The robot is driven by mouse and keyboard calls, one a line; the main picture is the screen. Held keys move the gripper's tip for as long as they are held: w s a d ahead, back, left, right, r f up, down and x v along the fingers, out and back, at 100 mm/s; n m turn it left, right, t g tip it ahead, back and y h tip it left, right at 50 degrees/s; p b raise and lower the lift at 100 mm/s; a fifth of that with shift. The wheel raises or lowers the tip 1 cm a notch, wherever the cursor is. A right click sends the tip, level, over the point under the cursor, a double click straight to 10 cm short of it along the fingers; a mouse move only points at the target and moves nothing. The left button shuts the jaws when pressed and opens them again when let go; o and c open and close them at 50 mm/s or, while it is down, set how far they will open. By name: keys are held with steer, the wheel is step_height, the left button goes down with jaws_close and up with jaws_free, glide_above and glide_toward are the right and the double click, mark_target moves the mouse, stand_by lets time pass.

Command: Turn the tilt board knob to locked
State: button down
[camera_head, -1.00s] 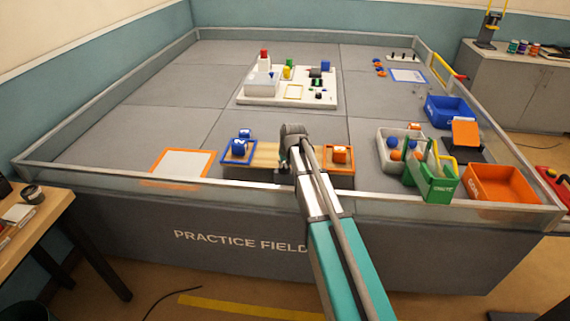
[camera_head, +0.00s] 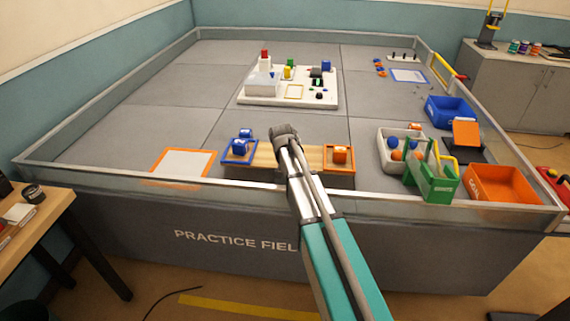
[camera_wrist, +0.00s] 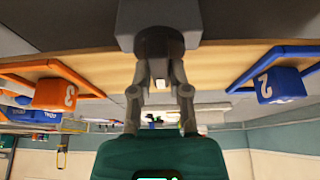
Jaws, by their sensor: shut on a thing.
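The tilt board (camera_head: 265,155) is a wooden plank near the front edge of the field, with a blue tray at its left end and an orange tray at its right end in the head view. In the wrist view its plank (camera_wrist: 225,57) runs across the top of the picture. A dark round knob (camera_wrist: 158,42) with a grey block behind it sits at the plank's middle. My gripper (camera_wrist: 160,70) is shut on the knob, its two fingers at either side. In the head view my arm hides the knob and fingers. I cannot read any lock marking.
A clear field wall (camera_head: 120,177) runs along the front. A grey ball tray (camera_head: 383,157) and green carrier (camera_head: 430,183) stand to the right.

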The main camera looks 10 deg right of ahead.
steer(key=c, duration=0.6)
jaws_free()
steer(key=shift+n, duration=0.4)
steer(key=shift+d+n+y, duration=0.1)
steer(key=shift+n+y, duration=0.5)
steer(key=shift+n, duration=0.75)
steer(key=shift+n+y, duration=0.6)
steer(key=shift+n, duration=0.75)
steer(key=shift+n+g+y, duration=0.2)
steer(key=shift+n+y, duration=0.35)
steer(key=shift+n, duration=1)
steer(key=shift+n+g+y, duration=0.2)
steer(key=shift+n+y, duration=0.35)
steer(key=shift+n, duration=1)
steer(key=p+v, duration=0.2)
steer(key=shift+r, duration=0.35)
steer(key=p+v, duration=1)
steer(key=v, duration=0.1)
steer(key=shift+p, duration=0.4)
steer(key=shift+d, duration=0.1)
